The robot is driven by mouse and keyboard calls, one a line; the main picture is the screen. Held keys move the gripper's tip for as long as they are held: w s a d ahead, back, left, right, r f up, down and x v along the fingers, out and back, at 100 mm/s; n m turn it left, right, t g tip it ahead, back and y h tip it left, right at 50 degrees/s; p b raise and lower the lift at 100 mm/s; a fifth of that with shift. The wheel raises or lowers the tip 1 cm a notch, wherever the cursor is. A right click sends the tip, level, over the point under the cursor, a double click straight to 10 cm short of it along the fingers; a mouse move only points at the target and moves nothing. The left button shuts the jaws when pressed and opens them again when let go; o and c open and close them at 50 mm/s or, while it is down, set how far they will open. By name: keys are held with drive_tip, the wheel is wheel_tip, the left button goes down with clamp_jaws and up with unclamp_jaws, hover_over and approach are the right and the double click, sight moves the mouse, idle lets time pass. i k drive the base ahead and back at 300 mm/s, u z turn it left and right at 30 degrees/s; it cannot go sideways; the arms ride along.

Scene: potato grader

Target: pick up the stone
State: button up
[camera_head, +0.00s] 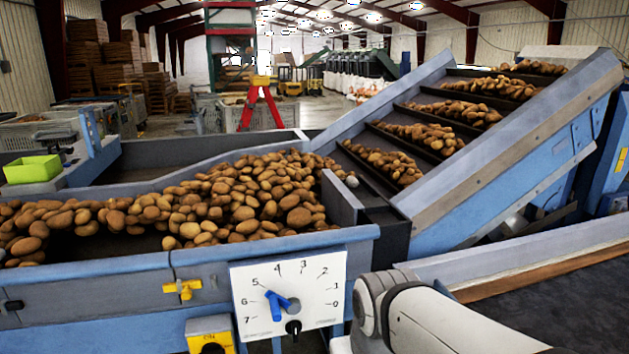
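A small pale grey lump, which looks like the stone (352,181), lies at the right end of the potato heap, by the foot of the inclined conveyor (510,150). It is lighter than the brown potatoes around it. It is too small to make out its full shape. Brown potatoes (250,190) fill much of the blue-framed hopper (100,265) to its left. A white link of my arm shows at the bottom right, but my gripper is out of view.
Slats on the inclined conveyor hold rows of potatoes. A grey side wall (341,200) stands just left of and below the stone. A white dial panel (290,295) is on the hopper front. A green box (32,169) sits at left.

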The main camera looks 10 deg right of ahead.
sight(351, 182)
drive_tip(key=i, duration=0.9)
drive_tip(key=u, duration=0.05)
